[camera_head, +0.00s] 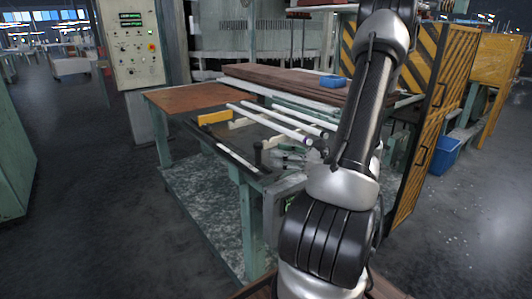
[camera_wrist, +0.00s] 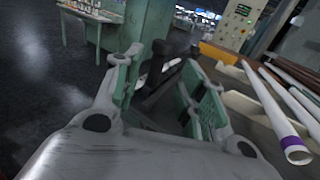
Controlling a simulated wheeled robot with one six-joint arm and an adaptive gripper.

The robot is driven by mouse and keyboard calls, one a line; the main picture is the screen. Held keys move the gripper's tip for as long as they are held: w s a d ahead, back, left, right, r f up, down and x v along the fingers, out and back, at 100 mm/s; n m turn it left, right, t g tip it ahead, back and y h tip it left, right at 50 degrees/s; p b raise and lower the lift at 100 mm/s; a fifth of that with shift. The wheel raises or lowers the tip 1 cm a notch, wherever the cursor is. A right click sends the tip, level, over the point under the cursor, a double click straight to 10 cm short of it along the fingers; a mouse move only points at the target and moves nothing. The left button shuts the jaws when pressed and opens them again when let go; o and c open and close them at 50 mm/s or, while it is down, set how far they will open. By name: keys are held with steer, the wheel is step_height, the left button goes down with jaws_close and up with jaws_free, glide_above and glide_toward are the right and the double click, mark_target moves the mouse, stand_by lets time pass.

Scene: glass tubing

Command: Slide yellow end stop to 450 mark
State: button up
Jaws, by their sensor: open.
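The yellow end stop (camera_head: 214,117) sits at the far left end of the dark bench top in the head view. It also shows as an orange-yellow bar beyond my fingers in the wrist view (camera_wrist: 218,53). A pale strip (camera_head: 237,158), perhaps the scale, runs along the bench's front left edge; its marks are too small to read. My gripper (camera_wrist: 165,82) is open, its green-padded fingers apart and away from the end stop. A black upright part with a knob (camera_wrist: 156,66) shows between and beyond the fingers. In the head view my arm hides much of the gripper.
White glass tubes (camera_head: 270,120) lie across pale notched supports on the bench. One tube with a purple band (camera_wrist: 294,144) is close to the right of my gripper. Brown boards (camera_head: 290,80) and a blue box (camera_head: 333,81) are behind. Open floor lies left of the bench.

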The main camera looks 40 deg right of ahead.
steer(key=shift+v, duration=1.8)
steer(key=shift+f, duration=0.15)
steer(key=s+a+f+n+g, duration=0.1)
steer(key=s+a+n+g, duration=0.3)
steer(key=s+n+g, duration=0.35)
steer(key=s+a+f+n+g, duration=0.2)
steer(key=s+a+n+g, duration=0.1)
steer(key=s+n+g, duration=0.45)
step_height(320, 180, up, 9)
steer(key=w+n+h, duration=0.2)
steer(key=n+h, duration=0.6)
steer(key=n, duration=0.1)
steer(key=w+a+r+n+t, duration=0.2)
steer(key=a+r+n+t, duration=0.1)
steer(key=a+r+n, duration=0.3)
steer(key=shift+w+a+r+t+h, duration=0.2)
steer(key=shift+w+r+t+h, duration=0.15)
steer(key=shift+r, duration=0.25)
